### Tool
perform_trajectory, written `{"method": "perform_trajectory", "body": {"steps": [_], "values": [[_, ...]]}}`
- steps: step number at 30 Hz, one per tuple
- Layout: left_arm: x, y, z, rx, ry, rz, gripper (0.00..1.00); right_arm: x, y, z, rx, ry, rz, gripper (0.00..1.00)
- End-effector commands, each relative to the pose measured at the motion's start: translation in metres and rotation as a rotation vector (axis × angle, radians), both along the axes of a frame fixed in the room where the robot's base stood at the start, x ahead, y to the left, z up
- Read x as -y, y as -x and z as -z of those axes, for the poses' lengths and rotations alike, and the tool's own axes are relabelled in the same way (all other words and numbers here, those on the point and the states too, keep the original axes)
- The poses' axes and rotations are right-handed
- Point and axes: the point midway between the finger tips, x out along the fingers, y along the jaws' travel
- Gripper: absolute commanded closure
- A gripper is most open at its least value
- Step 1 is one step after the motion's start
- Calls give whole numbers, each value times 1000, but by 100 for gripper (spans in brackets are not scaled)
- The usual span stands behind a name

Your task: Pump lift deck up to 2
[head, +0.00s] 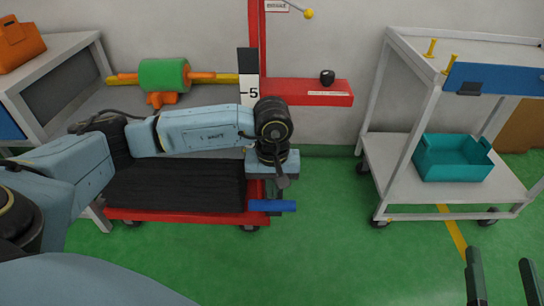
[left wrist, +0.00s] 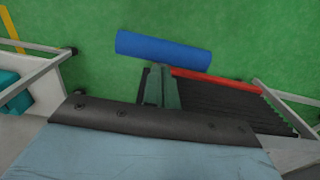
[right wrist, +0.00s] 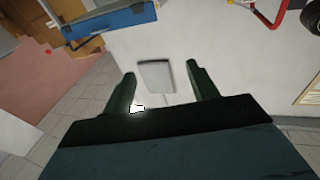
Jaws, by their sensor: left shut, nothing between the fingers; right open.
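The lift has a red wheeled base (head: 185,216), black bellows (head: 180,188) and a grey deck (head: 110,100) partly behind my left arm. A scale strip (head: 249,90), black above and white below, shows a 5 beside the red mast (head: 254,30). A blue pedal (head: 285,206) sticks out at the base's right end; it also shows in the left wrist view (left wrist: 163,50). My left gripper (head: 275,192) is shut and empty, pointing down just above the pedal; I cannot tell whether it touches. My right gripper (right wrist: 165,88) is open and empty, away from the lift.
A green roller (head: 164,75) with orange ends is above the deck. A red shelf (head: 310,92) holds a black knob (head: 327,77). A yellow-tipped lever (head: 308,13) sits on the mast. A white trolley (head: 400,150) carries a teal bin (head: 455,160). Green floor between lift and trolley is clear.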

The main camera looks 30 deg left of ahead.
Motion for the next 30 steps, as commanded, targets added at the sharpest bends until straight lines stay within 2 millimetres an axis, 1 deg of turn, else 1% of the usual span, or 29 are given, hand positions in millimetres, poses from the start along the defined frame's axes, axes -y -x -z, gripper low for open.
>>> {"method": "perform_trajectory", "body": {"steps": [7, 14, 23, 30], "values": [[1, 3, -12, -6, 1, 4, 100, 6, 0, 28, -176, 54, 13, 41], [3, 4, -22, -10, 3, 6, 100, 13, 6, 55, -334, 99, 24, 41], [3, 5, -35, -9, 2, 5, 100, 24, 20, 87, -541, 156, 40, 41], [3, 4, -45, -6, 1, 3, 100, 32, 36, 109, -694, 195, 51, 41]]}}
